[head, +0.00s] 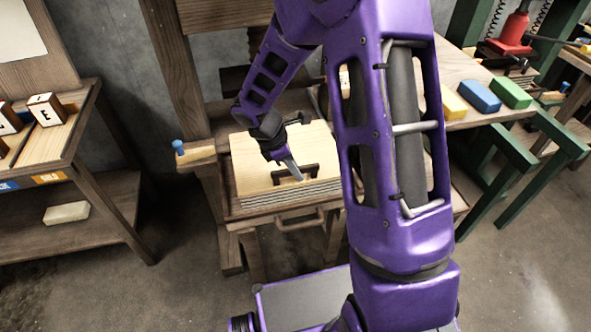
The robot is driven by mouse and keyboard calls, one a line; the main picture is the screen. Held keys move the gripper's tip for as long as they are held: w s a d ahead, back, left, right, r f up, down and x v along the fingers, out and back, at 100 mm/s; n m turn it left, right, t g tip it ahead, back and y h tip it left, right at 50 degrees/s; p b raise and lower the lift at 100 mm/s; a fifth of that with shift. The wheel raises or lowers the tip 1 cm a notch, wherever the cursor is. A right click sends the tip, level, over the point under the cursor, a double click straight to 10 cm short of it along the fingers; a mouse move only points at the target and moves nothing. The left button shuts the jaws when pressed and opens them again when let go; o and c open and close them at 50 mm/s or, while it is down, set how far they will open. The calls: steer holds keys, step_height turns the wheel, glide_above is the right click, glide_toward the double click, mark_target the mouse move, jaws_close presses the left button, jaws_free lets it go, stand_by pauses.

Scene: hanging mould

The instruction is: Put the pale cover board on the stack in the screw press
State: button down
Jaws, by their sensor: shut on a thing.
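The pale cover board (252,160) lies flat over the layered stack (290,196) in the wooden screw press (205,165). Its edges look roughly in line with the stack, and I cannot tell whether a thin gap remains between them. A dark handle (308,172) stands on the middle of the board. My gripper (292,173) points down at this handle and is shut on it. My own arm hides the right part of the board and much of the press.
A wooden shelf (85,165) with lettered blocks (46,109) stands at left. A blue peg (178,147) sits by the press's left post. At right, a bench (465,70) bears yellow, blue (479,95) and green blocks. A drawer-like handle (300,220) is below the stack.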

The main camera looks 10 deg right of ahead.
steer(key=shift+f, duration=0.1)
steer(key=c, duration=0.8)
jaws_free()
steer(key=shift+c, duration=0.2)
steer(key=p+v, duration=0.2)
steer(key=v, duration=1)
steer(key=shift+r, duration=0.25)
